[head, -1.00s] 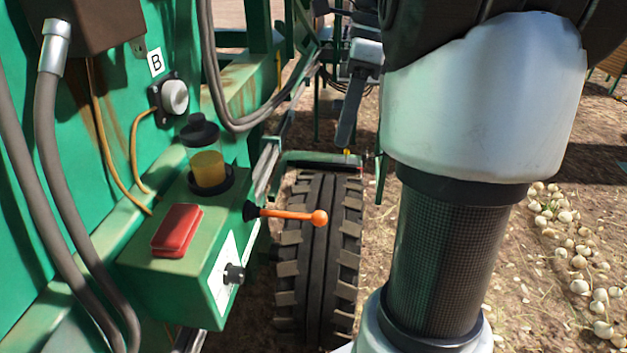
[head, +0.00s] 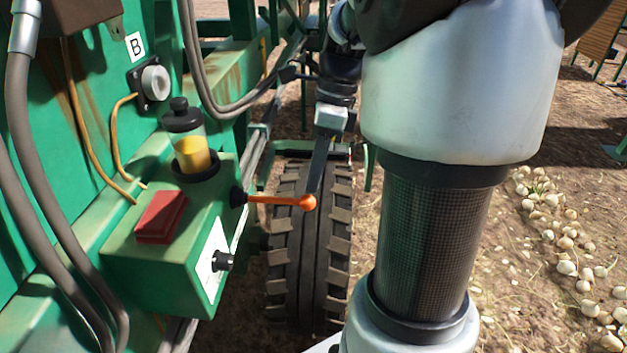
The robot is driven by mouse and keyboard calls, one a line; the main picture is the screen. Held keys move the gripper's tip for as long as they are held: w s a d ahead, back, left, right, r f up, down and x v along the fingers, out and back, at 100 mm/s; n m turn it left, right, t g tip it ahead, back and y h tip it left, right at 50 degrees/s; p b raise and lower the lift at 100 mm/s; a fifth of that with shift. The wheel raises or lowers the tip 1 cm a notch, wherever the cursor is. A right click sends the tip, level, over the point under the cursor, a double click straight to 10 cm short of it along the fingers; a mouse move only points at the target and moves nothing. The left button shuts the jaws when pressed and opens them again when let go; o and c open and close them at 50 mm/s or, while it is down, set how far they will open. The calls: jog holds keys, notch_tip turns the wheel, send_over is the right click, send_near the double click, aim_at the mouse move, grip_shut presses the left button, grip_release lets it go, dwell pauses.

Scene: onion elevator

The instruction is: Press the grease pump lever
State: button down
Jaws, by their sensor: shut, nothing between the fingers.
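The grease pump lever (head: 275,200) is an orange rod with a round orange knob. It sticks out to the right, nearly level, from a black pivot on the green pump box (head: 150,262). A clear reservoir (head: 194,153) with yellow grease and a black cap stands on the box. My gripper (head: 313,190) is shut and empty, its dark fingers pointing down with the tips at the top of the lever's knob in the picture. I cannot tell whether they touch it or are just behind it.
A red button or cover (head: 160,217) sits on the box top, and a black knob (head: 222,261) on its front. Grey hoses (head: 55,240) hang at the left. A large tyre (head: 300,265) stands behind the lever. Onions (head: 565,267) lie on the soil at right.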

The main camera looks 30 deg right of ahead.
jog(key=shift+a+f, duration=0.15)
jog(key=shift+f, duration=0.35)
jog(key=shift+f, duration=0.1)
